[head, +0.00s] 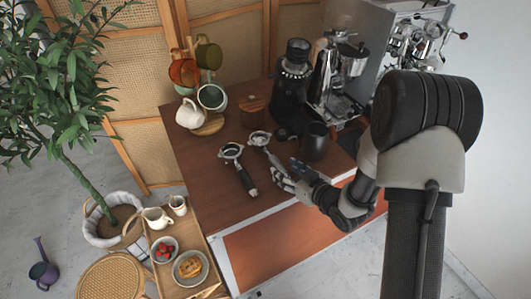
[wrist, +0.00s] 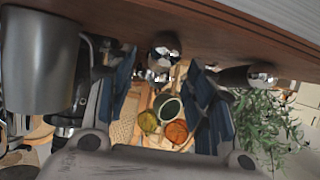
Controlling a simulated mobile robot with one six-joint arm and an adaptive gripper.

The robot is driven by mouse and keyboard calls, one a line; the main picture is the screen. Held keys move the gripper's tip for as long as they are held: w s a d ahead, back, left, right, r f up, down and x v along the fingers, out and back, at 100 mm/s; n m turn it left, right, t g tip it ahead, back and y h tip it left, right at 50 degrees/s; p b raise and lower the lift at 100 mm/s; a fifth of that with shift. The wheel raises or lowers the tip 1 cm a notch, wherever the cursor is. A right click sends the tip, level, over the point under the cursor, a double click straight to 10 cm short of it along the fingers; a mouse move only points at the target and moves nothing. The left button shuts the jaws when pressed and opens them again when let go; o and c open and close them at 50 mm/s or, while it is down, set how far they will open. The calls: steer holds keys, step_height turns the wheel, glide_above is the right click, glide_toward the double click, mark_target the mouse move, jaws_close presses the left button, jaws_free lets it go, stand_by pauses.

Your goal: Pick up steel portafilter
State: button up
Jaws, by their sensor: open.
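The steel portafilter (head: 259,139) lies on the brown counter, its grey handle running toward my gripper (head: 284,168). A second portafilter (head: 232,153) with a black handle lies to its left. My gripper is open and empty at the near end of the steel portafilter's handle. In the wrist view, a shiny rounded metal part (wrist: 165,46) shows just beyond the gap between my open fingers (wrist: 163,72); it looks like the steel portafilter. The black-handled one (wrist: 259,76) shows to the right. Contact with the handle cannot be told.
A dark cup (head: 315,142) stands close to the right of my gripper; it fills the wrist view's left side (wrist: 38,60). Behind are a black grinder (head: 291,85), an espresso machine (head: 378,40) and a mug rack (head: 208,125). The counter's front left is clear.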

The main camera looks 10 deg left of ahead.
mark_target(279, 164)
steer(key=x, duration=0.1)
steer(key=b+x, duration=0.1)
steer(key=x, duration=0.3)
steer(key=shift+w+a+r, duration=0.1)
steer(key=shift+r, duration=0.2)
steer(key=shift+c, duration=0.3)
jaws_close()
steer(key=shift+r, duration=0.1)
